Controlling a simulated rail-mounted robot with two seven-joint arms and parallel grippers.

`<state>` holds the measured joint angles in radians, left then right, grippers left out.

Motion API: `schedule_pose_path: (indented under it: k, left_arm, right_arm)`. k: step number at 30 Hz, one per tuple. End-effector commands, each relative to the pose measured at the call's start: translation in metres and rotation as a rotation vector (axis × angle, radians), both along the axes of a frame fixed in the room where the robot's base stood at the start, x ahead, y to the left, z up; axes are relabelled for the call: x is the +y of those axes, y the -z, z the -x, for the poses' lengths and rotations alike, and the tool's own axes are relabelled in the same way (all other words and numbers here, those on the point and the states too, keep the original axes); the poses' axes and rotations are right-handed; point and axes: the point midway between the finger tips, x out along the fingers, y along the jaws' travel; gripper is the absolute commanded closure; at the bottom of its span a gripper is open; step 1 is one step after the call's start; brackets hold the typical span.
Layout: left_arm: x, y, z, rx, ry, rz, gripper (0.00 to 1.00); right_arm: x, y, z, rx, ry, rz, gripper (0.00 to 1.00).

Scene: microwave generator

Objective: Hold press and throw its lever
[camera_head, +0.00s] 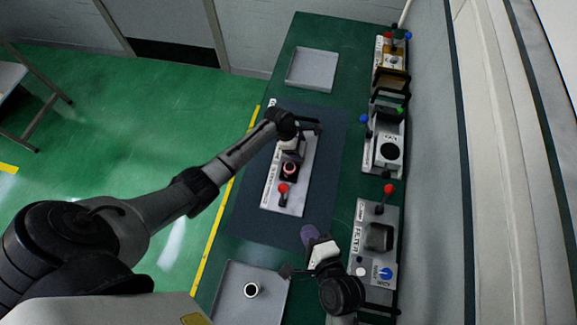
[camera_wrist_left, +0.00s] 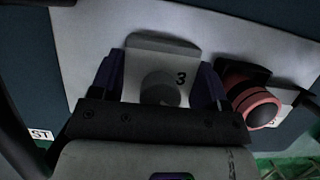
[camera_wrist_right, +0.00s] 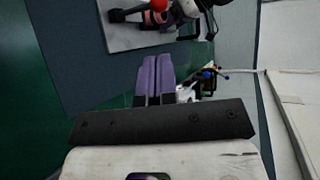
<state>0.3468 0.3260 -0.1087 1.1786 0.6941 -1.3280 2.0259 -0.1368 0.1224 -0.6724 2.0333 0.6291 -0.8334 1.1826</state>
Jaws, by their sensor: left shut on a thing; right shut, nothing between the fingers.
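The press is a pale plate (camera_head: 296,200) on a dark mat in the head view, with a pinkish ringed cylinder (camera_head: 290,168) and a red-knobbed lever (camera_head: 282,188) at its near end. In the left wrist view my left gripper (camera_wrist_left: 160,85) is shut on a pale block marked 3 (camera_wrist_left: 160,48), on the press plate beside the ringed cylinder (camera_wrist_left: 255,105). My left gripper (camera_head: 300,130) covers the press's far end in the head view. My right gripper (camera_wrist_right: 155,78) is shut and empty, apart from the press. The red knob (camera_wrist_right: 158,5) shows at the top of the right wrist view.
Several control units line the right side of the table, including a nearer one with a red-knobbed lever (camera_head: 388,190). An empty grey tray (camera_head: 313,68) lies at the far end. The mat (camera_head: 270,230) is clear around the press.

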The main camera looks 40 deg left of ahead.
Motion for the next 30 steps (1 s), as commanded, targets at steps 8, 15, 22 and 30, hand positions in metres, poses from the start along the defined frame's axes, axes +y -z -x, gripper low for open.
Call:
schedule_pose_path:
  k: [8,15,22,30]
  left_arm:
    - [0.000,0.000,0.000,0.001,0.000,0.000,0.79]
    - [0.000,0.000,0.000,0.001,0.000,0.000,0.79]
    - [0.000,0.000,0.000,0.001,0.000,0.000,0.79]
    - [0.000,0.000,0.000,0.001,0.000,0.000,0.79]
  right_arm:
    - [0.029,0.013,-0.012,0.021,0.009,-0.009,1.00]
    - [0.068,0.031,-0.029,0.019,0.007,-0.006,1.00]
    - [0.098,0.045,-0.041,0.018,0.007,-0.005,1.00]
    - [0.115,0.054,-0.048,0.018,0.006,-0.005,1.00]
